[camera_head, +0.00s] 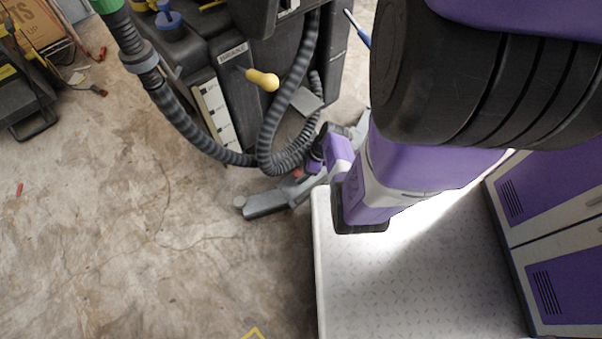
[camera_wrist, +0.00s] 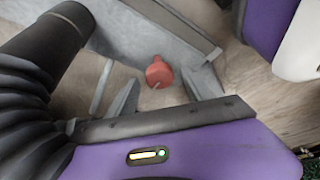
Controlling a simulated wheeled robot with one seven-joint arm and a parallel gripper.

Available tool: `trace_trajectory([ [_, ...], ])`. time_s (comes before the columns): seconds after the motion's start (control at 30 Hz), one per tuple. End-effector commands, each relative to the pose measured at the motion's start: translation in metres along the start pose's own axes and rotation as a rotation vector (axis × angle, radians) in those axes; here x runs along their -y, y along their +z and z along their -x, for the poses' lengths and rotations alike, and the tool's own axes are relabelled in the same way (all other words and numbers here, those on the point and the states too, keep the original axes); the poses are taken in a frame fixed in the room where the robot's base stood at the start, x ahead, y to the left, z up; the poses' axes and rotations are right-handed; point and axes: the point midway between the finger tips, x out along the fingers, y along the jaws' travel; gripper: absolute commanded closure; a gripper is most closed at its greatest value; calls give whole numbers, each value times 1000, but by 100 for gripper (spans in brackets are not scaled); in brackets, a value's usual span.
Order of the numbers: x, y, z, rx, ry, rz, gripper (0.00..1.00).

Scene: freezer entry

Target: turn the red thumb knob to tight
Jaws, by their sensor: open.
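The red thumb knob (camera_wrist: 159,72) sits near the middle of the wrist view, in front of a grey metal bar. A small part of the red knob (camera_head: 298,172) shows in the head view, low on the black floor machine (camera_head: 245,60), by its grey squeegee bar (camera_head: 268,203). My gripper (camera_wrist: 170,75) is open. In the wrist view its two grey fingers stand apart, with the knob between them in the picture. I cannot tell whether either finger touches it. In the head view, my arm and the machine's parts hide most of my gripper.
A ribbed grey hose (camera_head: 195,135) loops down close to my gripper; a black ribbed hose (camera_wrist: 35,90) fills the left of the wrist view. A yellow-handled lever (camera_head: 262,79) sticks out above. Open concrete floor (camera_head: 130,240) lies at the left.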

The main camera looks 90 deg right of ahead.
Motion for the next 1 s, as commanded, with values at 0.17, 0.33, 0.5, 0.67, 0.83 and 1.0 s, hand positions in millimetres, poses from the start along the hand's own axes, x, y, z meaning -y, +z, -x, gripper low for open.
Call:
trace_trajectory([
  [0.17, 0, 0, -6, 0, 1, -1, 40],
  [0.33, 0, 0, -6, 0, 1, -1, 40],
  [0.5, 0, 0, -6, 0, 1, -1, 70],
  [0.67, 0, 0, -6, 0, 1, -1, 100],
  [0.83, 0, 0, -6, 0, 3, -8, 100],
  [1.0, 1, -1, -5, 0, 19, -47, 100],
])
